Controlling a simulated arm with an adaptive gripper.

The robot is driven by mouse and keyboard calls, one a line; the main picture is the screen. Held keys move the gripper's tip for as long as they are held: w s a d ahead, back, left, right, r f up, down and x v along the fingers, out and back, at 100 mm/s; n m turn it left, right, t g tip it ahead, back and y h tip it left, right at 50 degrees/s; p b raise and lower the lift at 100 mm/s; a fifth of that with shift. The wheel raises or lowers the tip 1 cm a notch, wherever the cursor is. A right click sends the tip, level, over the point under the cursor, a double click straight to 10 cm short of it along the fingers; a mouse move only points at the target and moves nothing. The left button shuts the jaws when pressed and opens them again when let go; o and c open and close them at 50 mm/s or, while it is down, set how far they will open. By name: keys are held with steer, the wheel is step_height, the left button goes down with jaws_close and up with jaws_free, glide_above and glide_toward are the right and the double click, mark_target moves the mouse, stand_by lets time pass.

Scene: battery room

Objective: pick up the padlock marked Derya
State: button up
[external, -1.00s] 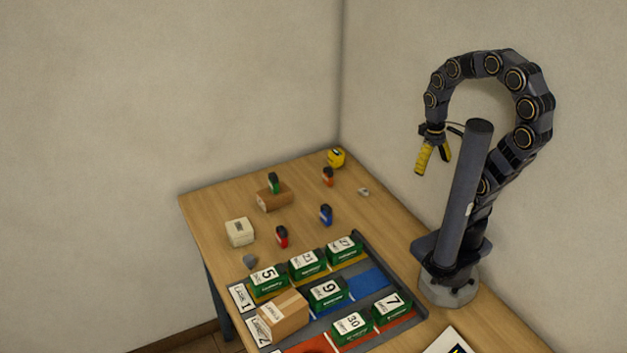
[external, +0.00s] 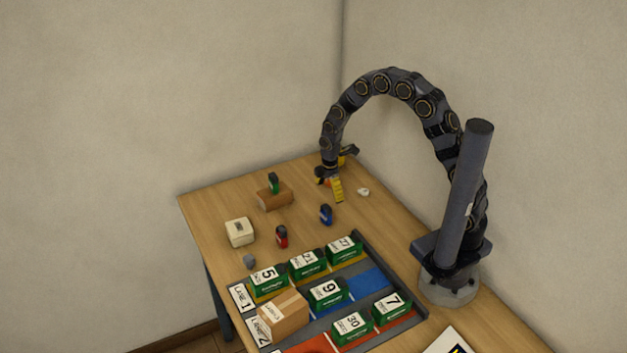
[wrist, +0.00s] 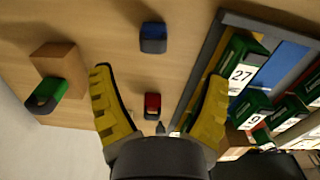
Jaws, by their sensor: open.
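Several small padlocks stand on the wooden table; no name is readable on any, so I cannot tell which is Derya's. The green padlock (external: 274,182) is on a wooden block (external: 273,201); in the wrist view it lies at the left. The blue padlock (external: 326,214) is ahead of my gripper in the wrist view (wrist: 153,38). The red padlock (external: 282,237) shows between my fingers in the wrist view (wrist: 152,105). My gripper (wrist: 160,75) is open and empty above the far table end.
A cream box (external: 239,232) and a small grey item (external: 249,261) stand at the left. A small white item (external: 363,191) lies right of my gripper. The grey tray (external: 352,238) with numbered green boxes and a cardboard box fills the front.

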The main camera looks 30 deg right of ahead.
mark_target(326, 206)
steer(key=shift+w+a+f+n, duration=0.1)
steer(key=shift+a+f+n, duration=0.2)
steer(key=shift+f, duration=0.5)
steer(key=f, duration=0.7)
steer(key=shift+w+d+f, duration=0.1)
steer(key=shift+w+d, duration=0.05)
steer(key=shift+w, duration=0.15)
steer(key=c, duration=1.2)
